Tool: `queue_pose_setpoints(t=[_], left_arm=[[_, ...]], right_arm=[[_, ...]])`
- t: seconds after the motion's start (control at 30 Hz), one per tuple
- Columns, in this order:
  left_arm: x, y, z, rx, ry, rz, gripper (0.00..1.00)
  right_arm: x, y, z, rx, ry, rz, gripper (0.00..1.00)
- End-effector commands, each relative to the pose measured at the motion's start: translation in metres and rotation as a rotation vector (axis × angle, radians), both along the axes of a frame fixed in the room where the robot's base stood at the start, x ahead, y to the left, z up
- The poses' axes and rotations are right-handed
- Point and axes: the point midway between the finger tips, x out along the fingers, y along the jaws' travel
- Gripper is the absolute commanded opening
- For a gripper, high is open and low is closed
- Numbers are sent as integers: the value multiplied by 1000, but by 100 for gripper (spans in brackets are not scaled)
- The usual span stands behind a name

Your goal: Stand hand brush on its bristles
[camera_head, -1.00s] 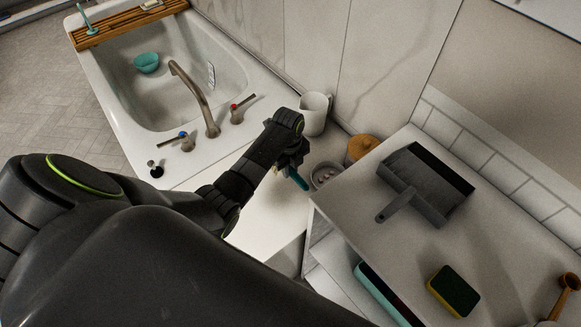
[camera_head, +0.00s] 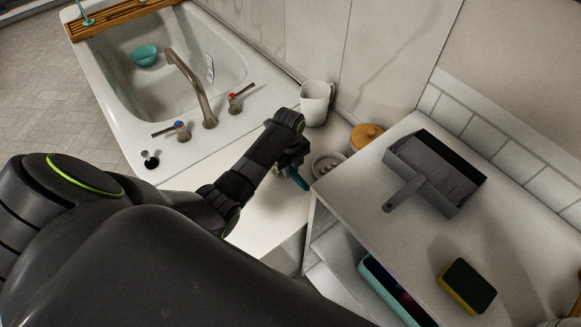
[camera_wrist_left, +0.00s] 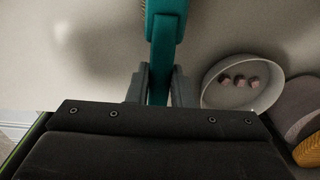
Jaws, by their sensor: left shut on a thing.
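The teal hand brush (camera_wrist_left: 166,32) runs up out of the top of the left wrist view, with a sliver of pale bristles on its left side. My left gripper (camera_wrist_left: 160,88) is shut on its handle. In the head view the brush (camera_head: 299,181) shows as a small teal piece below my left gripper (camera_head: 291,163), over the white counter (camera_head: 265,212). Most of the brush is hidden by the gripper and arm, and I cannot tell if it touches the counter. My right gripper is not in view.
A white dish (camera_head: 327,164) with small pieces stands close right of the gripper. A white jug (camera_head: 316,103) and a wooden-lidded jar (camera_head: 366,136) stand behind. A grey dustpan (camera_head: 437,172) and a sponge (camera_head: 467,286) lie on the shelf top. The sink (camera_head: 215,60) is at left.

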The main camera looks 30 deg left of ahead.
Motion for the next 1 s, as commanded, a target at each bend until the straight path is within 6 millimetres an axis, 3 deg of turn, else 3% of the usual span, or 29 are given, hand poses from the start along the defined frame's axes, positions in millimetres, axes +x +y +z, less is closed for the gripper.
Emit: queue_pose_setpoints(t=[1.0], left_arm=[[1,0,-1,0,-1,-1,0]], right_arm=[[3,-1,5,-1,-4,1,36]])
